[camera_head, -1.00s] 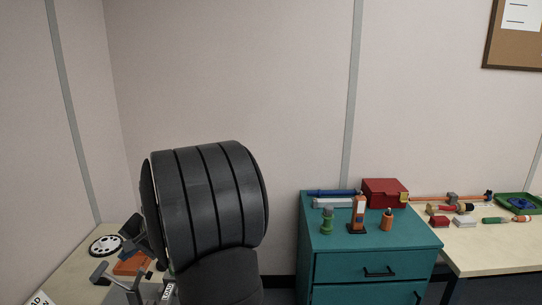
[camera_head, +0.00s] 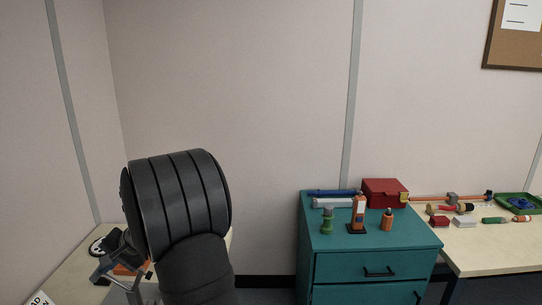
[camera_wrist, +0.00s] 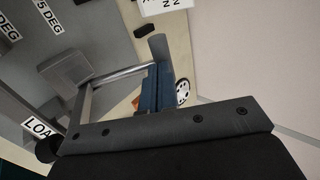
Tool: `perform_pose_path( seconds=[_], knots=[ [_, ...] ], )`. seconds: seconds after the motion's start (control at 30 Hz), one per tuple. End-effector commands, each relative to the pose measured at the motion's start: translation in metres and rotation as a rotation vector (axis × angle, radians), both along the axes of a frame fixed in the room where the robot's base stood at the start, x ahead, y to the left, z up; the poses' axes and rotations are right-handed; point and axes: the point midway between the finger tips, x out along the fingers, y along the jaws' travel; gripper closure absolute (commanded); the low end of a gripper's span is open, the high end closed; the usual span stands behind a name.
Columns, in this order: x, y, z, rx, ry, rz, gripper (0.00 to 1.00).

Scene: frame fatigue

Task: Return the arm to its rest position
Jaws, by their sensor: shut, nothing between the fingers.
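My arm fills the lower left of the head view as a large dark ribbed link, bent over the light table (camera_head: 70,280). In the wrist view a dark bolted bar of my gripper (camera_wrist: 165,129) spans the bottom.
An orange part (camera_head: 124,269) lies on the left table by the rig. A teal cabinet (camera_head: 370,248) at centre right carries a red box (camera_head: 384,192), a green bottle (camera_head: 327,220) and small orange items. A second table (camera_head: 490,258) at right holds several tools.

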Motion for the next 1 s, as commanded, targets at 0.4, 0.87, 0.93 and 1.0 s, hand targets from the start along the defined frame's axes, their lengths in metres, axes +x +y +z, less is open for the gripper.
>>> perform_pose_path(
  seconds=[0.4, 0.87, 0.93, 1.0],
  knots=[
    [0.0, -0.019, 0.005, 0.187, 0.008, 0.001, 1.0],
    [-0.003, -0.026, 0.004, 0.292, 0.017, 0.009, 1.0],
    [-0.004, -0.026, 0.003, 0.291, 0.017, 0.01, 1.0],
    [-0.004, -0.026, 0.003, 0.291, 0.019, 0.01, 1.0]
  ],
)
